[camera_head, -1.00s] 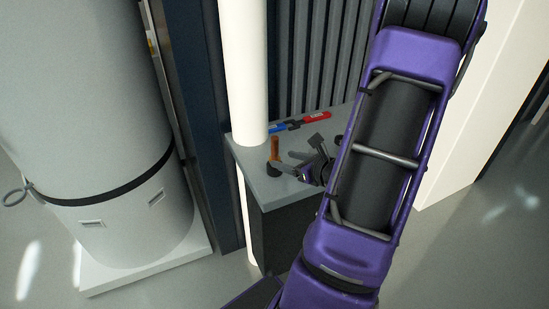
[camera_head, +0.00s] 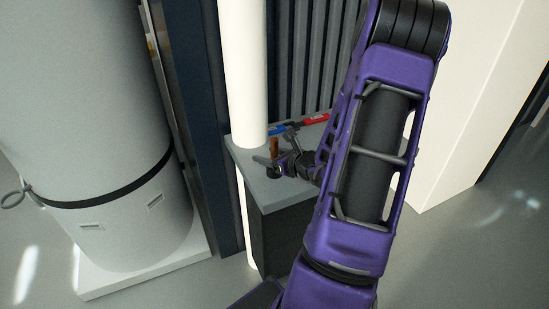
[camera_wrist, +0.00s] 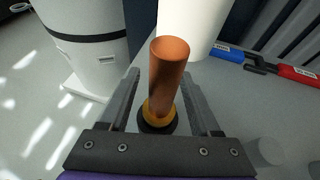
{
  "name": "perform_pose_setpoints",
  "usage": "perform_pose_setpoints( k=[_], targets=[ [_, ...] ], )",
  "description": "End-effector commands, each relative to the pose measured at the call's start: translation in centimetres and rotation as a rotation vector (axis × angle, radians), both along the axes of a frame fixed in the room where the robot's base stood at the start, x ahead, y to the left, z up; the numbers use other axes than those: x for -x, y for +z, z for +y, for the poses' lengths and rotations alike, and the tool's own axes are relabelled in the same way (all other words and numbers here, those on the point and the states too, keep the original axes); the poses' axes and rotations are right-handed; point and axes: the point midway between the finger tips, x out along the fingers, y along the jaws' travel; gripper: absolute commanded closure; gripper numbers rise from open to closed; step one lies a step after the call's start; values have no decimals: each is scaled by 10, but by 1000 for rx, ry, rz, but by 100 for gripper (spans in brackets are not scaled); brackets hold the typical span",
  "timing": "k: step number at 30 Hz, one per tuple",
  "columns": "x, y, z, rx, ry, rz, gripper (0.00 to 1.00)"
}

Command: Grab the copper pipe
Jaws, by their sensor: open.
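The copper pipe (camera_wrist: 168,75) stands upright in a dark round base with a yellow-orange ring on the grey table top. In the wrist view it rises between the two fingers of my gripper (camera_wrist: 161,95), with a gap on each side. In the head view a small part of the copper pipe (camera_head: 274,147) shows behind my gripper (camera_head: 272,150), which reaches in from the right. My gripper is open and holds nothing. The pipe's lower part is partly hidden by my fingers in the head view.
A white column (camera_head: 243,75) stands just behind the pipe. A tool with blue and red handles (camera_wrist: 262,66) lies on the table (camera_head: 285,192) towards the back. A large white tank (camera_head: 85,130) stands on the left. Grey ribbed panels stand behind the table.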

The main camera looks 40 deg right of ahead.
Motion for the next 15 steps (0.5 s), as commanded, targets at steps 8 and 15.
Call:
perform_pose_setpoints(
  k=[8,15],
  targets=[
    [0,0,0,0,0,0,88],
    [1,-1,0,0,-1,2,100]
  ],
)
